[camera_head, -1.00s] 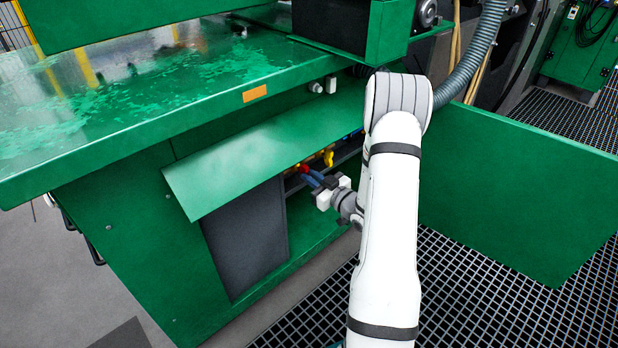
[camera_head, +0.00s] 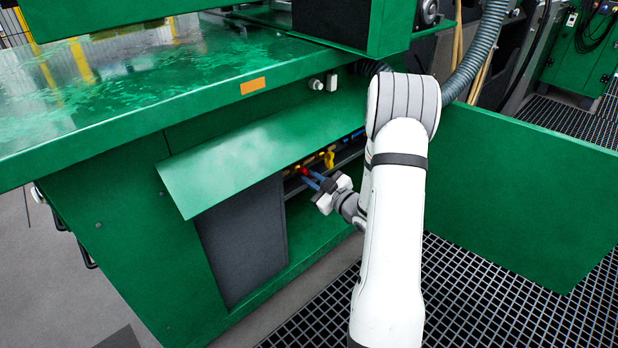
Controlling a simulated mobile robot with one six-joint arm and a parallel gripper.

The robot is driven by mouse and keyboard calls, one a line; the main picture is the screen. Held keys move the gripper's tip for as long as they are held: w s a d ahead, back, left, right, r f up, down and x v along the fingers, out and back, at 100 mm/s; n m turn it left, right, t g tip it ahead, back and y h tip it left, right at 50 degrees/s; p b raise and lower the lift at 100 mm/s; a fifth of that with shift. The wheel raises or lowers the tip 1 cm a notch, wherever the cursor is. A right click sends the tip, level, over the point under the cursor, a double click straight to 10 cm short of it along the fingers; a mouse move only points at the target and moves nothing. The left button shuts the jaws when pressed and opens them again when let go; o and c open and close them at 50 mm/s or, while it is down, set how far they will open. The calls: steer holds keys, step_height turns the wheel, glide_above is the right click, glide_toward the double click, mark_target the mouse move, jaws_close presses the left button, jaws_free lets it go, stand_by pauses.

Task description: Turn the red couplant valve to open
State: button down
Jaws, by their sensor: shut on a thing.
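The red couplant valve (camera_head: 304,172) shows as a small red spot inside the open green cabinet, under the slanted green cover. My gripper (camera_head: 312,180) reaches into the opening from the right, with its blue fingers at the red valve. The fingers are shut on it, and they hide most of its handle. I cannot make out the valve's exact angle. A yellow valve (camera_head: 329,159) stands just to the right of and behind the red one.
The slanted green cover (camera_head: 265,150) hangs over the valves. A dark grey panel (camera_head: 243,240) stands left of the opening. A large green door panel (camera_head: 525,195) stands to the right of my arm. Dark floor grating (camera_head: 480,310) lies below.

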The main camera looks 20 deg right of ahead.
steer(key=shift+d, duration=0.1)
steer(key=shift+f+n+b, duration=0.1)
steer(key=shift+n+b, duration=0.25)
steer(key=shift+n, duration=1.95)
